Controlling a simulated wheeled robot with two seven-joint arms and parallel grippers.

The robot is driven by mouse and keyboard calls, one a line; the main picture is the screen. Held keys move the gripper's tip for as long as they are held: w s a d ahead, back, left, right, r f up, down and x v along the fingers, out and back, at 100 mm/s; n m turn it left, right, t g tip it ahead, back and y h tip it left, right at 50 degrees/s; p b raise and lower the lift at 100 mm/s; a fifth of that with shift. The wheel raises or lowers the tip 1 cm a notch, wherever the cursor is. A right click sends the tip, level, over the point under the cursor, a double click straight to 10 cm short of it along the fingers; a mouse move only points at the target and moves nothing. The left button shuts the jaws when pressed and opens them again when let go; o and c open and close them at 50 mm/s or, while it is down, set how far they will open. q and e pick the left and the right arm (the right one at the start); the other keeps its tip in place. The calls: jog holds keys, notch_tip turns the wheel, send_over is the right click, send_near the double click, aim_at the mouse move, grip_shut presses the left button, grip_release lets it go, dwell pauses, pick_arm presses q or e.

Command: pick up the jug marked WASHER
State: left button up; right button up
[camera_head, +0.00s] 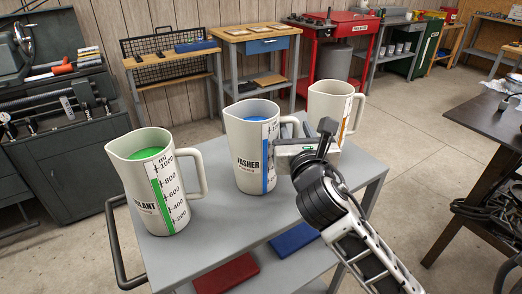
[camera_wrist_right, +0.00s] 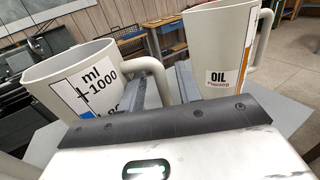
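The jug marked WASHER (camera_head: 243,145) is a pale jug with blue liquid and a blue scale strip, upright in the middle of the grey cart top. In the head view the first letter of its label is cut off at the edge. Its upper part and handle show at left in the right wrist view (camera_wrist_right: 50,75). My right gripper (camera_head: 290,135) is at the jug's handle, on its right side. In the right wrist view its fingers (camera_wrist_right: 168,88) reach beside the handle. Whether they press on it cannot be told. My left gripper is not in view.
A jug with green liquid (camera_head: 150,190) stands at left on the cart (camera_head: 215,215). A jug marked OIL (camera_wrist_right: 225,45) stands close on the right, behind my gripper. Red (camera_head: 228,274) and blue (camera_head: 294,239) items lie on the lower shelf. A dark table (camera_head: 495,125) stands at right.

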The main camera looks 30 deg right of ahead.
jog(key=shift+w+d, duration=0.2)
jog(key=shift+w, duration=0.25)
grip_shut()
dwell(1.1)
jog(key=shift+r, duration=0.15)
